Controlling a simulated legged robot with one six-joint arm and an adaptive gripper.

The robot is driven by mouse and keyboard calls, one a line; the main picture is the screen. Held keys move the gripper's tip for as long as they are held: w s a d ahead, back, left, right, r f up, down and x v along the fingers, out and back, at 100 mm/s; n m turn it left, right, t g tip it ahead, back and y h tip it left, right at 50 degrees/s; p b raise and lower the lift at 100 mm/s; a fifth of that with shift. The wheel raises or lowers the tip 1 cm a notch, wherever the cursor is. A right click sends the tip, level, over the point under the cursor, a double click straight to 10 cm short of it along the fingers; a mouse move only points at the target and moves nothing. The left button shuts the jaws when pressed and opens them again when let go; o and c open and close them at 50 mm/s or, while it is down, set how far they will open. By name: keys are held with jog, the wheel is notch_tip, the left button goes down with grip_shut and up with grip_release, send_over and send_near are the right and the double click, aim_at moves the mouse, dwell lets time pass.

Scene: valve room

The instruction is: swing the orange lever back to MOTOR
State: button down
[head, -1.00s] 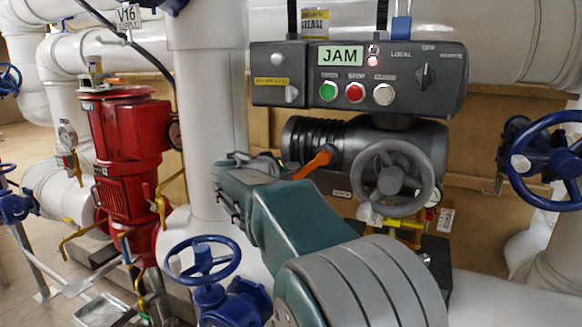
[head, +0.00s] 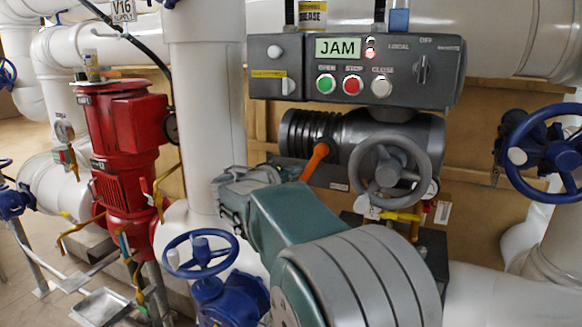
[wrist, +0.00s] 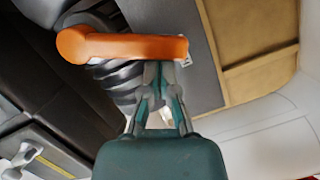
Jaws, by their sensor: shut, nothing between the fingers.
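The orange lever (head: 314,162) sits on the left side of the dark grey actuator (head: 350,140), beside its ribbed black part. In the head view it slants down and left. In the wrist view the lever (wrist: 125,47) lies level across the top, its round hub at the left and its free end at the right. My gripper (wrist: 162,70) is shut and empty, its fingertips just below the lever near the free end; I cannot tell whether they touch. In the head view my gripper (head: 240,182) is left of the lever, its fingertips unclear. No MOTOR marking is readable.
A control box (head: 355,68) above shows JAM and a lit red lamp. A grey handwheel (head: 389,170) stands close right of the lever. A blue valve wheel (head: 201,254) is below my gripper, and a red motor (head: 125,150) stands at the left.

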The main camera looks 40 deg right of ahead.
jog(key=shift+s+d+f+n+h, duration=0.3)
jog(key=shift+s+n, duration=0.1)
jog(key=shift+n, duration=0.4)
jog(key=shift+s+d+f+n+h, duration=0.15)
jog(key=shift+s+f+n, duration=0.2)
jog(key=shift+n, duration=0.45)
jog(key=shift+s+d+f+n+h, duration=0.25)
jog(key=shift+s+n, duration=0.2)
jog(key=shift+n, duration=0.35)
send_near(318, 174)
jog(key=w+a, duration=0.3)
jog(key=a, duration=0.2)
jog(key=shift+s+a, duration=0.5)
jog(key=shift+a, duration=0.4)
jog(key=shift+a, duration=0.15)
